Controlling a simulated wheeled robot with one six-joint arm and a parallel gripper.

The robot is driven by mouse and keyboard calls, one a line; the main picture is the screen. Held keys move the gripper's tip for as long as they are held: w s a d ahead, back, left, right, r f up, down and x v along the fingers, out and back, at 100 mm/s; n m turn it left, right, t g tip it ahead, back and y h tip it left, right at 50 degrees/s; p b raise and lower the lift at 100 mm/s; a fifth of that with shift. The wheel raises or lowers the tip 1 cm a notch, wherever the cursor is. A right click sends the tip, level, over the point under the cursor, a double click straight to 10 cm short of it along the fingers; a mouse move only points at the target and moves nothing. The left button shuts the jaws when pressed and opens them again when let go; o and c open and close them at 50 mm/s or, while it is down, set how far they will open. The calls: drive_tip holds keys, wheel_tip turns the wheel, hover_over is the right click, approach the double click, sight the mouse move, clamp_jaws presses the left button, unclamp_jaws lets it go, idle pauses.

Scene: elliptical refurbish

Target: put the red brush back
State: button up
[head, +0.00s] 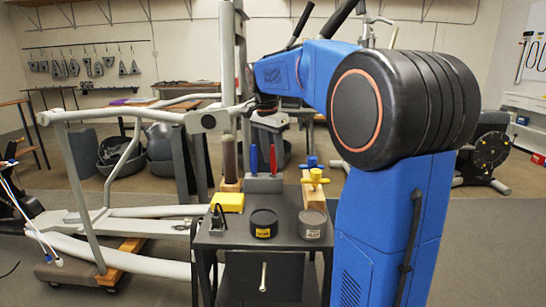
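A slim red upright piece (273,159), which looks like the red brush, stands in a grey block (263,184) on the cart. A similar blue upright piece (253,159) stands just left of it. Their lower ends are hidden in the block. My gripper (258,106) is small and dark at the end of my blue arm. It shows above and behind the red and blue pieces, apart from them in the picture. I see nothing clearly held in it, and its fingers are too small to read.
A grey elliptical frame (95,185) stands left.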

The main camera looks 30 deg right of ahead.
wheel_tip(320, 180, up, 12)
drive_tip(key=a, duration=0.1)
drive_tip(key=shift+s+a, duration=0.2)
drive_tip(key=shift+a, duration=0.2)
idle(0.3)
idle(0.4)
